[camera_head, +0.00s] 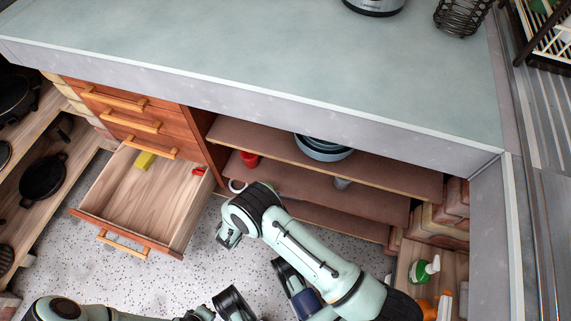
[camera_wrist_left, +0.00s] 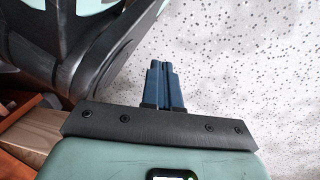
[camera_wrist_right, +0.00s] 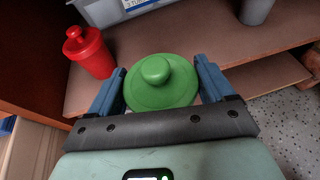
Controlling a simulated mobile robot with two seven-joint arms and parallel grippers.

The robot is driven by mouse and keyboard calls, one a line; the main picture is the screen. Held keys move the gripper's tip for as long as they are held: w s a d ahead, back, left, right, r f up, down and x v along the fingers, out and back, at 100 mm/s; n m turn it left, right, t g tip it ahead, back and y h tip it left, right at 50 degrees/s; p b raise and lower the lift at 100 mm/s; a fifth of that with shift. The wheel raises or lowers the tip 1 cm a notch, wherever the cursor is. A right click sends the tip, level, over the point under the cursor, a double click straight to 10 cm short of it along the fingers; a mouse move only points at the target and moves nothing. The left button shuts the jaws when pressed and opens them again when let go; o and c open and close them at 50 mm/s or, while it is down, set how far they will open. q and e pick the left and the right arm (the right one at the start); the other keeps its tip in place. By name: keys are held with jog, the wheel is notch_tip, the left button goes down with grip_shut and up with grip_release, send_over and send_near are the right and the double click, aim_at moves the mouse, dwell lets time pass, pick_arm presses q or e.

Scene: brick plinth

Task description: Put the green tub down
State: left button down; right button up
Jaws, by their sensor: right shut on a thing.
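The green tub (camera_wrist_right: 160,95), with a round lid and knob, is between the fingers of my right gripper (camera_wrist_right: 160,74) in the right wrist view. The gripper is shut on it. The tub overlaps the front edge of a brown shelf (camera_wrist_right: 225,52) in that view; I cannot tell whether it touches the shelf. In the head view my right arm hides the tub. My left gripper (camera_wrist_left: 161,68) is shut and empty, its fingers together above the speckled floor.
A red tub (camera_wrist_right: 90,52) stands on the shelf to the left of the green tub; it also shows in the head view (camera_head: 249,159). A grey container (camera_wrist_right: 257,10) stands to the right. An open drawer (camera_head: 130,198) holds a yellow block (camera_head: 145,160). Bowls (camera_head: 322,149) sit on the upper shelf.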

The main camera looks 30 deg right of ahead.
jog(key=w+d, duration=0.2)
jog(key=d, duration=0.1)
jog(key=w+d+b, duration=0.1)
jog(key=d, duration=0.2)
jog(key=w+d, duration=0.2)
jog(key=d, duration=0.2)
jog(key=shift+w+b, duration=0.3)
jog(key=shift+b, duration=0.05)
jog(key=w+d, duration=0.1)
jog(key=d, duration=0.1)
jog(key=w+d+b, duration=0.1)
jog(key=shift+d, duration=0.35)
jog(key=shift+a+f+b, duration=0.15)
jog(key=shift+f+b, duration=0.15)
jog(key=shift+f, duration=0.5)
pick_arm(q)
jog(key=s+f+g, duration=0.2)
jog(key=s+f, duration=0.2)
jog(key=s, duration=0.3)
jog(key=shift+a, duration=0.4)
pick_arm(e)
jog(key=shift+f, duration=0.1)
